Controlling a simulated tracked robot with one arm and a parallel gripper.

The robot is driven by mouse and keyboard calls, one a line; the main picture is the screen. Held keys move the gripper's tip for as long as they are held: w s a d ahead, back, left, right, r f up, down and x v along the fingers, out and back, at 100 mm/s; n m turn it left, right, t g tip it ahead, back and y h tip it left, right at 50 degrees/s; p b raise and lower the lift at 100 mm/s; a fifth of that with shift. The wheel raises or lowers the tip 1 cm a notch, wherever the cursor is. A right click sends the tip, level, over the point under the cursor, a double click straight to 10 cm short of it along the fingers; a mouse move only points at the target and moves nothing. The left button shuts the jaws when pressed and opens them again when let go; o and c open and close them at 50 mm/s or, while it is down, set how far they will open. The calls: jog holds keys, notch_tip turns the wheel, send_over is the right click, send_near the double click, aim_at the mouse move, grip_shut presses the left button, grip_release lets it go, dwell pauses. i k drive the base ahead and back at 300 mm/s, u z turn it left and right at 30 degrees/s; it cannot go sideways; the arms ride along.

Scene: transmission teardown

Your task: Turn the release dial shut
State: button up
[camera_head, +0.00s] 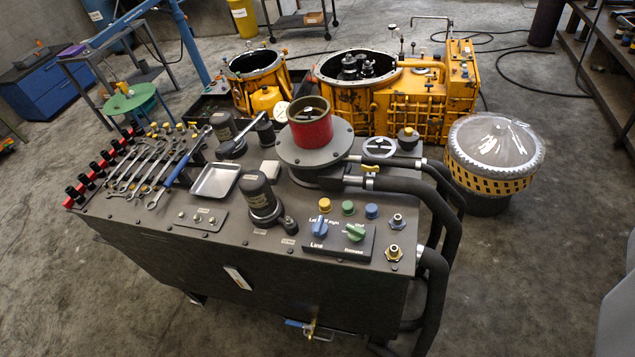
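The release dial (355,232) is a green knob on a black panel (340,241) at the front right of the dark metal bench (180,265). Its handle looks tilted, but its labels are too small to read surely. A blue knob (320,228), labelled Line, sits just left of it on the same panel. My gripper is not visible in the camera_head view.
Yellow, green and blue buttons (348,208) stand behind the panel. A red cylinder on a grey flange (311,125) rises behind them. Black hoses (447,230) run down the right side. Wrenches (150,170) lie at left. A yellow transmission housing (390,95) stands beyond.

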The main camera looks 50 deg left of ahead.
aim_at(356, 234)
jog(key=u, duration=0.35)
jog(key=i, duration=0.75)
jog(key=u, duration=0.45)
jog(key=k, duration=0.8)
jog(key=u, duration=0.2)
jog(key=i, duration=0.8)
jog(key=z, duration=0.1)
